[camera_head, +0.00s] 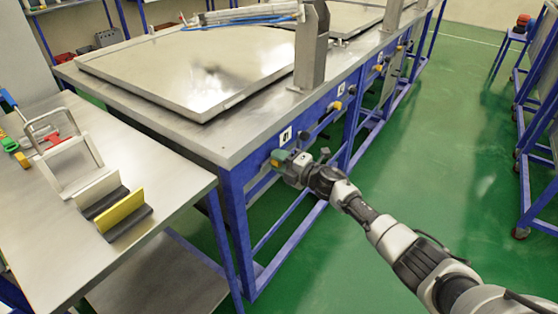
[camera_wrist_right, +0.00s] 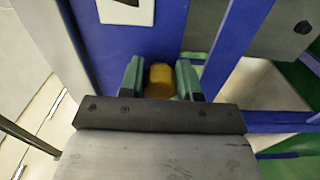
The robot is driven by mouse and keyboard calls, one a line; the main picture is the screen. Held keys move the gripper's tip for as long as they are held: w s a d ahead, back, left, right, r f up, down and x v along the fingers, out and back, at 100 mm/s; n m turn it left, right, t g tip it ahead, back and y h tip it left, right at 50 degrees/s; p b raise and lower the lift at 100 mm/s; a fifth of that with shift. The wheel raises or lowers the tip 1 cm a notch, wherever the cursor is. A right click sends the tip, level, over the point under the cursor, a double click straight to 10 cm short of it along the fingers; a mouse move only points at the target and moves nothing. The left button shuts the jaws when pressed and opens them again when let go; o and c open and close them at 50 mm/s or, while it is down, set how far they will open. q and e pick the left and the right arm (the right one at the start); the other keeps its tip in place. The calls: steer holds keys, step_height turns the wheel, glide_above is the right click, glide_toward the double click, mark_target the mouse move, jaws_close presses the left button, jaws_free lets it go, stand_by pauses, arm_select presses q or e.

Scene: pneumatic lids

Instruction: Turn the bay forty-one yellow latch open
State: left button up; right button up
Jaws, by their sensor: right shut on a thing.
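My right gripper (camera_head: 283,158) is at the blue front rail of the near metal bench, just below a white number label (camera_head: 285,136). In the right wrist view its two green fingers (camera_wrist_right: 160,80) stand on either side of a yellow latch (camera_wrist_right: 159,81), shut on it. In the head view the fingers mostly hide this latch. The label's number is too small to read surely; in the wrist view only the lower part of the label (camera_wrist_right: 126,10) shows. My left gripper is not in view.
The bench top carries a large flat metal lid (camera_head: 190,70) and an upright bracket (camera_head: 312,50). More yellow latches (camera_head: 335,105) line the rail to the right. A side table (camera_head: 150,200) with tools stands left. Green floor (camera_head: 440,130) is clear at right.

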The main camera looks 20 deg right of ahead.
steer(key=o, duration=0.9)
steer(key=shift+o, duration=0.2)
steer(key=v, duration=1.1)
steer(key=s+d+f+m+g+h+p, duration=0.2)
steer(key=s+f+m+h, duration=0.45)
steer(key=f, duration=0.75)
steer(key=s+d+f+m+g+h+p, duration=0.1)
steer(key=s+d+f+m+h+p, duration=0.15)
steer(key=s+f+m, duration=0.9)
steer(key=s+a+f+m+g, duration=0.1)
steer(key=s+a+f+g, duration=0.1)
steer(key=s+f, duration=0.4)
steer(key=s+a+f+m+g+h+p, duration=0.1)
steer(key=s+f, duration=0.5)
steer(key=s, duration=1.1)
steer(key=s+a+f+m+g+h, duration=0.1)
steer(key=s+a+f+m+g, duration=0.2)
steer(key=s, duration=0.9)
step_height(320, 180, down, 3)
steer(key=a+g, duration=0.1)
steer(key=g, duration=0.3)
steer(key=shift+s+a+p, duration=0.2)
steer(key=shift+a+p, duration=0.05)
steer(key=shift+p, duration=0.05)
